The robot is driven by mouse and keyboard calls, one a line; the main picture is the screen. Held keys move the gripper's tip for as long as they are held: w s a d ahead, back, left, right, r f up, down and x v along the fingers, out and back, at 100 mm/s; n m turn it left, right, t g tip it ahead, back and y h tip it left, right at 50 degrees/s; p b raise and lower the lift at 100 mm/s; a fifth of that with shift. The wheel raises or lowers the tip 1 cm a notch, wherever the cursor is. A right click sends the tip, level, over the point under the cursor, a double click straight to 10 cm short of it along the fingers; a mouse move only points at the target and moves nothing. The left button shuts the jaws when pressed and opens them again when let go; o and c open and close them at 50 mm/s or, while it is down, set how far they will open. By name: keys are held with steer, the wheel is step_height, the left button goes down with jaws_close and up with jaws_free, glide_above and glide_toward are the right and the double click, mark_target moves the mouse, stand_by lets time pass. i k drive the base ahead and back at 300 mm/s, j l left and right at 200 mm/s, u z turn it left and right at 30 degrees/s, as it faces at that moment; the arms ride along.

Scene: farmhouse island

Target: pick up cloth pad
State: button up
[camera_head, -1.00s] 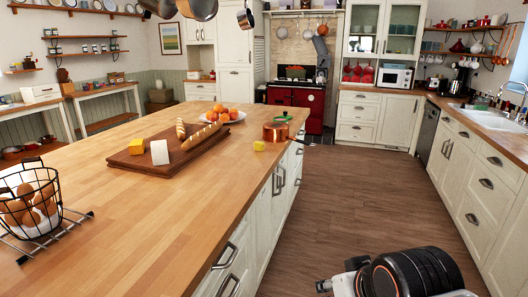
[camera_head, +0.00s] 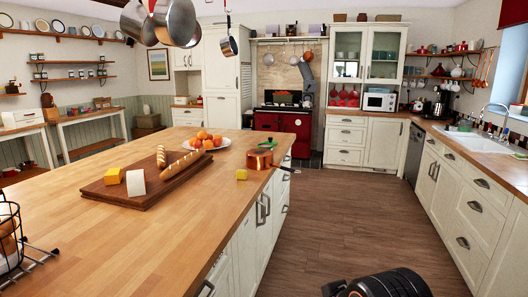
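I cannot pick out a cloth pad for certain. A small yellow block-like thing (camera_head: 241,174) lies on the island top near its right edge, in front of a copper pot (camera_head: 259,158). A small green thing (camera_head: 267,145) shows just behind the pot; it is too small to tell what it is. A dark ribbed part of my arm shows at the bottom edge, right of centre. My gripper's fingers are not visible.
The wooden island (camera_head: 130,235) fills the left. On it are a board (camera_head: 150,197) with bread, a yellow block and a white block, a plate of oranges (camera_head: 207,140), and a wire basket (camera_head: 10,240). Pans (camera_head: 176,22) hang overhead. The floor (camera_head: 335,220) to the right is clear.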

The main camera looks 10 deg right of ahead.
mark_target(241, 174)
steer(key=i+l, duration=0.35)
steer(key=i, duration=0.25)
steer(key=i+l+u, duration=0.15)
steer(key=i+l, duration=0.15)
steer(key=i, duration=0.35)
steer(key=i+l, duration=0.45)
steer(key=i, duration=0.15)
steer(key=i+l+u, duration=0.1)
steer(key=i+l, duration=0.3)
steer(key=i, duration=0.2)
